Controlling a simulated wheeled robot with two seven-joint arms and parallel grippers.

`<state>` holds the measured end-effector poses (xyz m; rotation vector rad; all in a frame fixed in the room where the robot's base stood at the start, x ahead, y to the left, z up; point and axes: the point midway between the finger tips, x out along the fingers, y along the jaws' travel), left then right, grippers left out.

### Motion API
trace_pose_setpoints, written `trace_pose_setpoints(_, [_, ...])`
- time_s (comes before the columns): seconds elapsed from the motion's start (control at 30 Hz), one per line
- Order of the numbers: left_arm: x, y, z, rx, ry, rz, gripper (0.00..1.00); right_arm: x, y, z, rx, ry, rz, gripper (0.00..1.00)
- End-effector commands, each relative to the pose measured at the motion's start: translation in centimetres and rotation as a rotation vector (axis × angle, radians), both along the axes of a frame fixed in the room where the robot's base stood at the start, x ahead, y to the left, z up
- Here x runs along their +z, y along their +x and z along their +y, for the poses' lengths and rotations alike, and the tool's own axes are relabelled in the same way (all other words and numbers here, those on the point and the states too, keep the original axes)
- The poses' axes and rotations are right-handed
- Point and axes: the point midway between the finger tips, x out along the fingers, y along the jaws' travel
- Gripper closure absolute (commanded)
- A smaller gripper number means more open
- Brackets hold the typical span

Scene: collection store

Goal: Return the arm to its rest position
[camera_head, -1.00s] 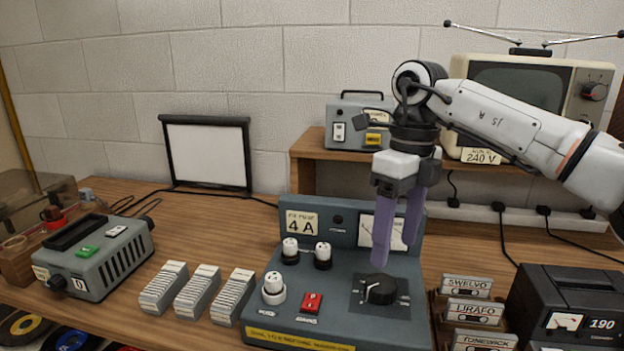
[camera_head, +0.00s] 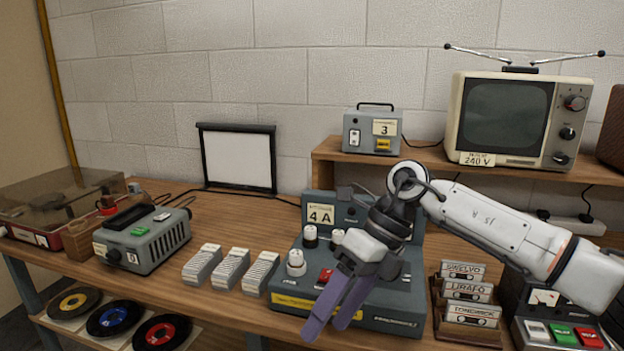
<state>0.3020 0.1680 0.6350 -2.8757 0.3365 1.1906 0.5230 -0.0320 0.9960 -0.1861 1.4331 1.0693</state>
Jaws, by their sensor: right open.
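My right arm comes in from the right, and its gripper (camera_head: 328,326) hangs in front of the grey control panel marked 4 A (camera_head: 380,318). Its two purple fingers point down and to the left, are apart and hold nothing. The gripper and wrist cover much of the panel, including its dial, rotary knob and part of the red switch (camera_head: 325,277). White knobs (camera_head: 296,259) show left of the wrist. My left gripper is not in view.
A wooden shelf (camera_head: 330,152) at the back bears a television (camera_head: 506,115) and a small grey box (camera_head: 372,131). A cassette rack (camera_head: 468,335) stands close right of the panel. Slide stacks (camera_head: 230,268) and a grey device (camera_head: 143,245) stand left. Records (camera_head: 112,318) lie below the table.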

Motion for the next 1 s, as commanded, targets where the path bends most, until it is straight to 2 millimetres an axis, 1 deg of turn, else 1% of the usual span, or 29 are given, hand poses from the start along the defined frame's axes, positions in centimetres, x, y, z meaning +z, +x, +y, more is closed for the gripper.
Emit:
trace_pose_setpoints(0.03, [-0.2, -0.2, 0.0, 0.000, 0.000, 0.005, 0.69, -1.3, -1.3, 2.1, 0.004, 0.078, 0.044, 0.36])
trace_pose_setpoints(0.07, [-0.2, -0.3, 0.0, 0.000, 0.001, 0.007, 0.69, -1.7, -2.0, 3.6, 0.000, 0.137, 0.071, 0.36])
trace_pose_setpoints(0.1, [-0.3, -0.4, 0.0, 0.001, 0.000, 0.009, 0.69, -2.2, -3.1, 5.6, -0.011, 0.224, 0.112, 0.36])
trace_pose_setpoints(0.17, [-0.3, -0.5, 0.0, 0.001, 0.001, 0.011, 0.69, -2.4, -4.8, 8.7, -0.041, 0.369, 0.186, 0.36])
trace_pose_setpoints(0.2, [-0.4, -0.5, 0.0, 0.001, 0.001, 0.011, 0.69, -2.3, -5.8, 10.6, -0.073, 0.471, 0.242, 0.36])
trace_pose_setpoints(0.23, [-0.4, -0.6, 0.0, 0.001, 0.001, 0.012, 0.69, -2.0, -6.5, 11.9, -0.103, 0.547, 0.284, 0.36])
trace_pose_setpoints(0.3, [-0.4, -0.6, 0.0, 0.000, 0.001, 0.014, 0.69, -1.2, -7.4, 14.1, -0.192, 0.716, 0.387, 0.36])
trace_pose_setpoints(0.33, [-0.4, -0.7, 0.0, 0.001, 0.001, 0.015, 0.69, -0.8, -7.6, 14.7, -0.236, 0.784, 0.434, 0.36])
trace_pose_setpoints(0.4, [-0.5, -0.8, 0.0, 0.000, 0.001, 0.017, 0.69, 0.2, -7.5, 15.6, -0.357, 0.936, 0.544, 0.36])
trace_pose_setpoints(0.47, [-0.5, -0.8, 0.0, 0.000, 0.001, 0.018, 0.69, 0.6, -6.8, 15.6, -0.477, 1.053, 0.638, 0.36])
trace_pose_setpoints(0.57, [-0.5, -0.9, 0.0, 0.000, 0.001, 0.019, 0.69, 0.2, -5.1, 14.3, -0.709, 1.218, 0.800, 0.36])
trace_pose_setpoints(0.67, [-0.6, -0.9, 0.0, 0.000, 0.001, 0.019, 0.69, -1.9, -3.1, 11.5, -0.977, 1.344, 0.959, 0.36])
trace_pose_setpoints(0.7, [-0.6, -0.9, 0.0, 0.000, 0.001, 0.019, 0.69, -3.3, -2.5, 10.0, -1.093, 1.382, 1.023, 0.36])
trace_pose_setpoints(0.77, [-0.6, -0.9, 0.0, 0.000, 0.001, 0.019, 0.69, -6.1, -1.8, 7.6, -1.276, 1.424, 1.115, 0.36])
trace_pose_setpoints(0.8, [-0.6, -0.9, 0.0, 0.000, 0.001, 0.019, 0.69, -8.2, -1.6, 5.9, -1.403, 1.442, 1.172, 0.36])
trace_pose_setpoints(0.83, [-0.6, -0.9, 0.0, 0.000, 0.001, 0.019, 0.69, -10.1, -1.7, 4.5, -1.501, 1.449, 1.216, 0.36])
trace_pose_setpoints(0.87, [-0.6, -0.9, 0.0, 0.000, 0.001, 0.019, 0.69, -11.9, -1.9, 3.1, -1.597, 1.454, 1.258, 0.36])
trace_pose_setpoints(0.9, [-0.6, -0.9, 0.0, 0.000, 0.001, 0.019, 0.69, -14.4, -2.5, 1.3, -1.723, 1.451, 1.308, 0.36])
trace_pose_setpoints(0.93, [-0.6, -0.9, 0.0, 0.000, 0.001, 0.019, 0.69, -16.2, -3.0, 0.0, -1.817, 1.443, 1.341, 0.36])
trace_pose_setpoints(0.97, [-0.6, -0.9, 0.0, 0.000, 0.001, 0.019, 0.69, -18.0, -3.7, -1.2, -1.904, 1.434, 1.373, 0.36])
trace_pose_setpoints(1.0, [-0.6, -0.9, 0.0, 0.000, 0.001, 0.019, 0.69, -20.4, -4.9, -2.8, -2.021, 1.412, 1.412, 0.36])
